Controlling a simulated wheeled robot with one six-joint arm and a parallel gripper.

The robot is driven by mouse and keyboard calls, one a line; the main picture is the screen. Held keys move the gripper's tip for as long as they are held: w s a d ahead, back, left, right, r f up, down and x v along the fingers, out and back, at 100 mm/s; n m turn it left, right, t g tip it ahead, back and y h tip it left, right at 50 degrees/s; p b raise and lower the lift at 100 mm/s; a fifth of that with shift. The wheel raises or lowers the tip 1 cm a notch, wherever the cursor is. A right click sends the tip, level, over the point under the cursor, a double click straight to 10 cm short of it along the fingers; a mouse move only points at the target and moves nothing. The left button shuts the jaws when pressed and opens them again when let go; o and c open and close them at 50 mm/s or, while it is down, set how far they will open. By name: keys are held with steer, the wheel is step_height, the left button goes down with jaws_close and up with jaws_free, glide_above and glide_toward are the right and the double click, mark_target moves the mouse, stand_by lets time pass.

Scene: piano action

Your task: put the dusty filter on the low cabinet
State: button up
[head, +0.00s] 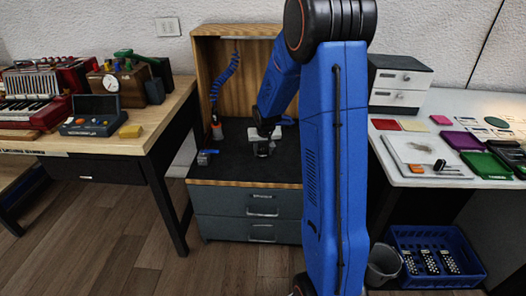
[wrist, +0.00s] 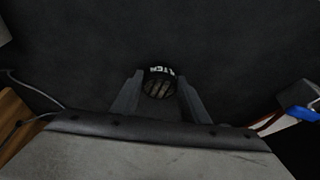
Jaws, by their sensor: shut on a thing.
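My gripper (head: 263,149) is over the dark top of the low cabinet (head: 228,174), which has grey drawers and a wooden back panel. In the wrist view my gripper (wrist: 157,98) is shut on the filter (wrist: 158,84), a small round dark piece with a grille face and partly readable white lettering. The filter sits between the two fingertips. The dark cabinet top (wrist: 220,50) fills the background there. I cannot tell whether the filter touches it. In the head view the filter is too small and dark to make out clearly.
A blue coiled hose with an orange-tipped tool (head: 216,128) hangs at the cabinet's left, near a small blue-grey object (head: 206,158). A wooden bench (head: 160,115) stands left. A white bench (head: 440,103) with coloured pads stands right, above a blue crate (head: 470,270).

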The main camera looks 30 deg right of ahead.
steer(key=o, duration=1)
steer(key=shift+o, duration=0.2)
steer(key=v, duration=1.2)
steer(key=s+a+r+n, duration=0.1)
steer(key=s+a+r, duration=0.4)
steer(key=s, duration=0.4)
steer(key=s+a+r+n, duration=0.1)
steer(key=s+a+r, duration=0.35)
steer(key=s, duration=0.35)
steer(key=s+a+n+y, duration=0.1)
steer(key=s+a, duration=0.2)
steer(key=s, duration=0.6)
steer(key=s+a+n, duration=0.1)
steer(key=s+a, duration=0.3)
steer(key=s, duration=0.5)
steer(key=shift+s+f+n+t+y, duration=0.15)
steer(key=shift+s+n+t+y, duration=0.15)
steer(key=shift+s+t+y, duration=0.1)
steer(key=shift+a, duration=0.1)
